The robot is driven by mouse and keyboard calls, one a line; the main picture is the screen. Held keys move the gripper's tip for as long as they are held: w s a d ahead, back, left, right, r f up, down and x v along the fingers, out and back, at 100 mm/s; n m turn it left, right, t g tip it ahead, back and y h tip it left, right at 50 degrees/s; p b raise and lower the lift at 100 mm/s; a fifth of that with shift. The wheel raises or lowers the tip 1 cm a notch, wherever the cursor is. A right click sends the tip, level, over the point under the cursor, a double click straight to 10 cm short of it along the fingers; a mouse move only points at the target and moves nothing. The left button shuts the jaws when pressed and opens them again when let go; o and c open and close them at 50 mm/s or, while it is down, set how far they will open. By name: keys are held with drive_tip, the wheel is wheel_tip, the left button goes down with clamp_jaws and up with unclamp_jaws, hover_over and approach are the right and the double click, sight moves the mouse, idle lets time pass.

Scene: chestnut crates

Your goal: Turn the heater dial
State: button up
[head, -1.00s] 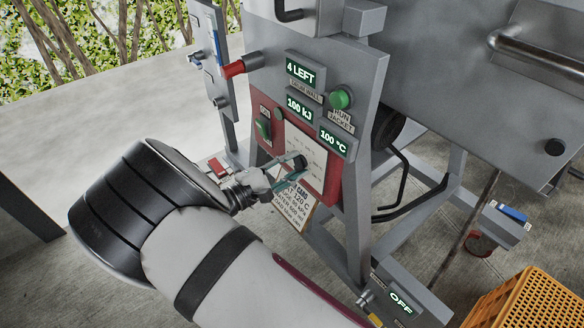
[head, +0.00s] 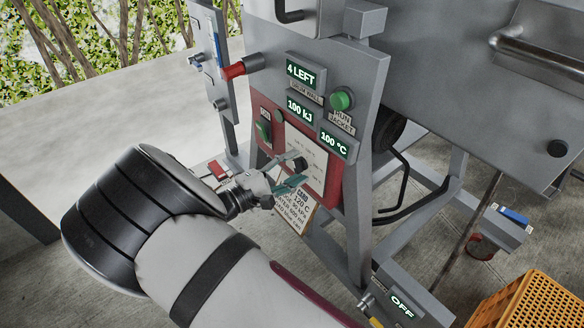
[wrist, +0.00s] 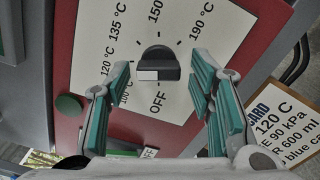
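The heater dial (wrist: 158,65) is a black knob with a white patch on its left end, on a white scale plate (wrist: 215,28) marked from OFF to 190 °C. Its exact pointing is hard to tell, though the white patch lies toward the 100–120 °C side. In the head view the dial (head: 300,164) shows just past my fingertips. My gripper (head: 288,181) is open in front of the dial, apart from it. In the wrist view the teal fingers of my gripper (wrist: 160,80) stand left and right of the dial with clear gaps.
A temperature display (head: 334,143) reads 100 °C, with a 100 kJ display (head: 300,109) beside it. A green button (head: 341,99) and a green switch (head: 263,131) sit nearby. A card (head: 298,210) hangs below the panel. A yellow crate (head: 525,305) stands at the lower right.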

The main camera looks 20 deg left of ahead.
drive_tip(key=v, duration=1.2)
idle(0.4)
drive_tip(key=shift+s, duration=0.1)
